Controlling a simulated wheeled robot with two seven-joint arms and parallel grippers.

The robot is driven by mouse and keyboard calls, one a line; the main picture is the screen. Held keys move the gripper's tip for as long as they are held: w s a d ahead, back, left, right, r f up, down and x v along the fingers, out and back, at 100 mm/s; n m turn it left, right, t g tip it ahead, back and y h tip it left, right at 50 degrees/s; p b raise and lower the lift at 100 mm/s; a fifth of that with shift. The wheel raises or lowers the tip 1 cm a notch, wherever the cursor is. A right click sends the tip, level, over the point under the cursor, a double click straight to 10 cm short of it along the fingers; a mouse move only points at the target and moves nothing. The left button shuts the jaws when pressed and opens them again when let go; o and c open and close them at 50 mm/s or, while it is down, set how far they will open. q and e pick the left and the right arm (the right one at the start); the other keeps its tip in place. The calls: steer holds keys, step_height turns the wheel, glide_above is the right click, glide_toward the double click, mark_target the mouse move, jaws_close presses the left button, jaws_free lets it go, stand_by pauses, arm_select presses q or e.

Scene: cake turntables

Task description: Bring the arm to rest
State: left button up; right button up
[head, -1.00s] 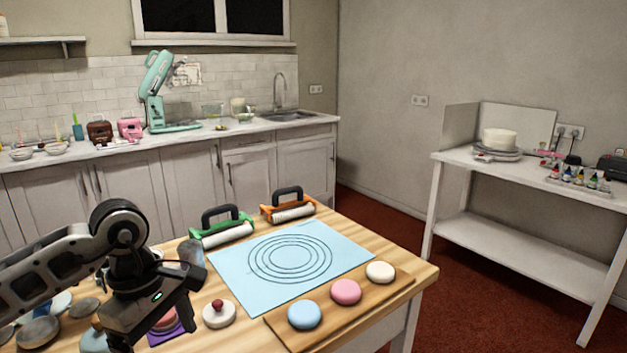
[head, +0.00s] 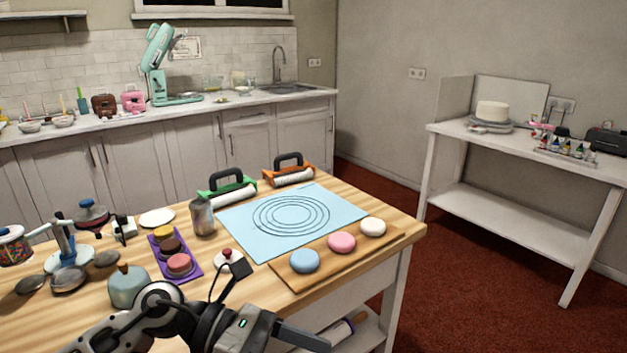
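My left arm reaches in from the bottom left of the head view, low and close to the camera. Its dark gripper (head: 303,337) is near the table's front edge and points right. I see a grey finger part, but the rest is cut off or hidden, so I cannot tell whether it is open or shut. Nothing shows held in it. My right gripper is out of view.
The wooden table (head: 340,190) carries a blue mat (head: 235,225), a board (head: 385,240) with three coloured discs, a purple tray (head: 196,272), a teal-grey pot (head: 127,287) and a metal can (head: 203,218). A white shelf table (head: 500,205) stands right.

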arm_select(q)
step_height(320, 180, up, 4)
steer(key=w+d+n+t+h, duration=0.1)
steer(key=w+n+t+h, duration=0.1)
steer(key=n+t+h, duration=0.8)
steer(key=w+a+f+n+t+y, duration=0.25)
steer(key=n+t+y, duration=0.3)
steer(key=n, duration=0.55)
steer(key=w+a+f+n+t+y, duration=0.1)
steer(key=a+f+n+t+y, duration=0.4)
steer(key=n, duration=0.6)
steer(key=s+a+f+n+g+y, duration=0.3)
steer(key=s+f+n+y, duration=0.2)
steer(key=f+n, duration=0.3)
steer(key=s+a+f+n+g+y, duration=0.4)
steer(key=s+f+n+y, duration=0.2)
steer(key=f+n, duration=0.3)
steer(key=shift+s+f, duration=0.35)
steer(key=shift+f, duration=0.6)
